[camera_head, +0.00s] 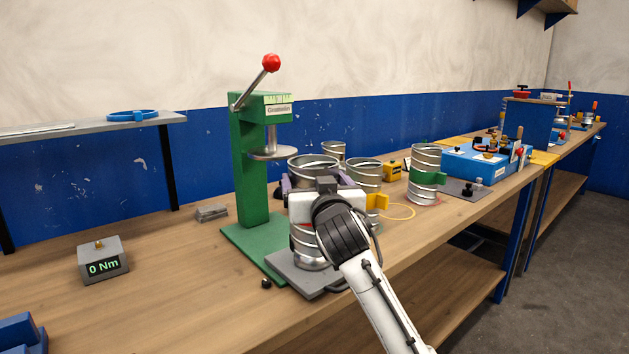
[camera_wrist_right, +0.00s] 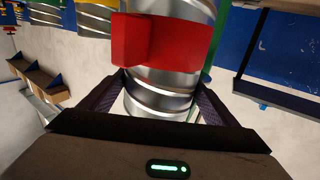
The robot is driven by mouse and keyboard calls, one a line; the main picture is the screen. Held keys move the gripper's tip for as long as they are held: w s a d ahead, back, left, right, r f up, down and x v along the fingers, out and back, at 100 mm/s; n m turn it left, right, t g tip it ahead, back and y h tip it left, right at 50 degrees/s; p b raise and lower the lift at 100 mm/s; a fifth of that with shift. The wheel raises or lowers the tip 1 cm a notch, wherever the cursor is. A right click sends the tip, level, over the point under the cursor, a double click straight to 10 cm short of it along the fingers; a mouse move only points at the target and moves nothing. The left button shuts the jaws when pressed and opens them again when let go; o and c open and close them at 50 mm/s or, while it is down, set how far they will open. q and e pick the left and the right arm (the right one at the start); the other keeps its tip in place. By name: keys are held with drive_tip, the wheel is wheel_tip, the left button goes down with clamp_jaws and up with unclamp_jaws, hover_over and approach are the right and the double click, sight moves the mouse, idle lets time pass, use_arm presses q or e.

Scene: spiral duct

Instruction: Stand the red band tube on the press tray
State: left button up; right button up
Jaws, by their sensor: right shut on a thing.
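The red band tube (camera_head: 313,252) is a ribbed metal duct tube, upright in the head view. Its red band (camera_wrist_right: 165,40) with a block-like tab fills the top of the right wrist view; only a red sliver shows in the head view. My right gripper (camera_head: 317,182) is shut around the tube's upper part, with a dark finger on each side in the wrist view (camera_wrist_right: 160,88). The grey press tray (camera_head: 297,278) lies in front of the green press (camera_head: 252,170), under the tube. I cannot tell whether the tube's bottom touches it. My left gripper is not in view.
Behind the held tube stand a yellow-tabbed tube (camera_head: 364,172), a green band tube (camera_head: 425,176) and another metal tube (camera_head: 333,149). The press's round plate (camera_head: 272,153) hangs close left of the tube. A torque display (camera_head: 103,260) sits left; the bench between is mostly clear.

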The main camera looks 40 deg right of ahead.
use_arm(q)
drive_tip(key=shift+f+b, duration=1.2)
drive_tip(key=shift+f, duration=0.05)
use_arm(e)
drive_tip(key=shift+f, duration=1.85)
drive_tip(key=o, duration=1.7)
drive_tip(key=shift+c, duration=0.2)
drive_tip(key=shift+f, duration=0.1)
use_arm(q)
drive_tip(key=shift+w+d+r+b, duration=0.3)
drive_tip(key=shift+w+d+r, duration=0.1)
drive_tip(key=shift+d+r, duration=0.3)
use_arm(e)
drive_tip(key=v, duration=1)
drive_tip(key=shift+s+a, duration=0.1)
drive_tip(key=shift+s, duration=0.05)
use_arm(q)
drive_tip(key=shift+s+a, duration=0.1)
